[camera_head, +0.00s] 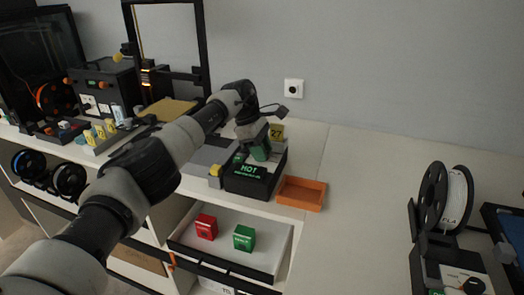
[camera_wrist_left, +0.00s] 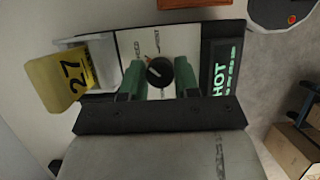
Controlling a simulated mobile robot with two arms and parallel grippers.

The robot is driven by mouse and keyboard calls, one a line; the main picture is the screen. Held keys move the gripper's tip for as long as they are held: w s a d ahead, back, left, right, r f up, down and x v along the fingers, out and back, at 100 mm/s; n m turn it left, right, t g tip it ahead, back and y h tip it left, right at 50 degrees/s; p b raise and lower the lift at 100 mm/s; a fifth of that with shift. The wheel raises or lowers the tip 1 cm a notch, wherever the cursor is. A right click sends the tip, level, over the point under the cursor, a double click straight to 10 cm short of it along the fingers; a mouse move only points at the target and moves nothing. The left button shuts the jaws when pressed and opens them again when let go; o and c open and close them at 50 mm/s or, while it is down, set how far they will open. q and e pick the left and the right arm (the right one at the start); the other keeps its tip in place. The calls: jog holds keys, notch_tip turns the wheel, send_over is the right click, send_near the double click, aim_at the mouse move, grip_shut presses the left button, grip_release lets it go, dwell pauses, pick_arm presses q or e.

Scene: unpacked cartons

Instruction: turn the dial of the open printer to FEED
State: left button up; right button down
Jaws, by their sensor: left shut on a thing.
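A black round dial (camera_wrist_left: 159,71) sits on the light top panel (camera_wrist_left: 150,42) of a low unit in the left wrist view. A small orange mark shows at its upper left edge; the printed labels around it are too small to read surely. My left gripper (camera_wrist_left: 160,80) has its green fingers on either side of the dial and is shut on it. In the head view the left gripper (camera_head: 261,151) reaches down onto the same unit (camera_head: 256,178), whose dark front glows green with HOT; there the dial is hidden. The open-frame printer (camera_head: 203,40) stands at the back left.
A yellow tag 27 (camera_head: 277,133) stands by the unit, with an orange tray (camera_head: 301,193) to its right. Below, an open drawer (camera_head: 228,262) holds a red box (camera_head: 206,227) and a green box (camera_head: 244,238). A white spool (camera_head: 455,200) stands far right.

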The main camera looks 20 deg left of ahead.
pick_arm(q)
jog(key=o, duration=0.9)
jog(key=v, duration=1)
jog(key=shift+a+r, duration=0.15)
jog(key=shift+r, duration=0.25)
jog(key=shift+s+f, duration=0.1)
